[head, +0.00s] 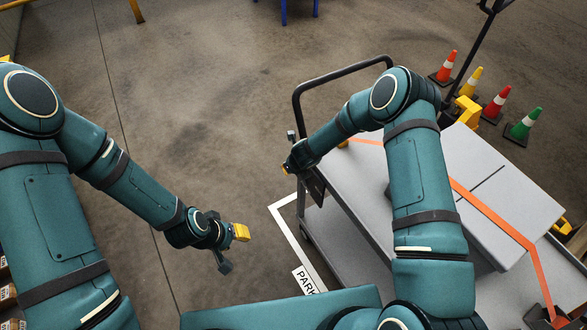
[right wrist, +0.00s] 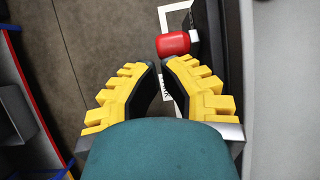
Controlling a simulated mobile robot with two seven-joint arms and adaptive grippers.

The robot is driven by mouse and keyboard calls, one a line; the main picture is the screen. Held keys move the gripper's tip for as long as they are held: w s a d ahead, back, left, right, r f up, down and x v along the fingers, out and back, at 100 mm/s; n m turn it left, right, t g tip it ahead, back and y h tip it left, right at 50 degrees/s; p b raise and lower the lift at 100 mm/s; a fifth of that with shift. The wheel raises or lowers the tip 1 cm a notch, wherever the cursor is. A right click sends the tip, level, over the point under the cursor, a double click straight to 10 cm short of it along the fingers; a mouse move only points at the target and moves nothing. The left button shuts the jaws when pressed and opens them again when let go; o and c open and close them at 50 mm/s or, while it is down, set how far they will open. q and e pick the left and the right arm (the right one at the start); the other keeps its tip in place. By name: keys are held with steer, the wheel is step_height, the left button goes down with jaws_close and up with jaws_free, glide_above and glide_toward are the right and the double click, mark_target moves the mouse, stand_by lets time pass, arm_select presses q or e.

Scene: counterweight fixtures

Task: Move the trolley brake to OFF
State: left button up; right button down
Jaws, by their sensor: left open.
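The grey trolley (head: 345,237) with its black push handle (head: 335,74) stands right of centre in the head view. In the right wrist view a red knob (right wrist: 173,44) shows beside a dark panel, with a small white part against it. I cannot read any brake marking. In the head view the right gripper is mostly hidden at the trolley's left side. My left gripper (head: 232,247) is open and empty over the floor.
A large grey load (head: 500,190) with an orange strap (head: 492,213) lies on the trolley. A white floor outline with a PARK label (head: 304,280) runs along its left side. Several cones (head: 495,103) stand at the upper right. The floor at centre left is clear.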

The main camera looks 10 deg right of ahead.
arm_select(q)
steer(key=shift+w+f, duration=0.2)
steer(key=shift+f, duration=0.05)
arm_select(e)
steer(key=shift+w+a, duration=0.15)
steer(key=shift+w, duration=0.15)
arm_select(q)
steer(key=shift+a, duration=0.1)
steer(key=shift+r, duration=0.1)
arm_select(e)
steer(key=shift+r, duration=0.1)
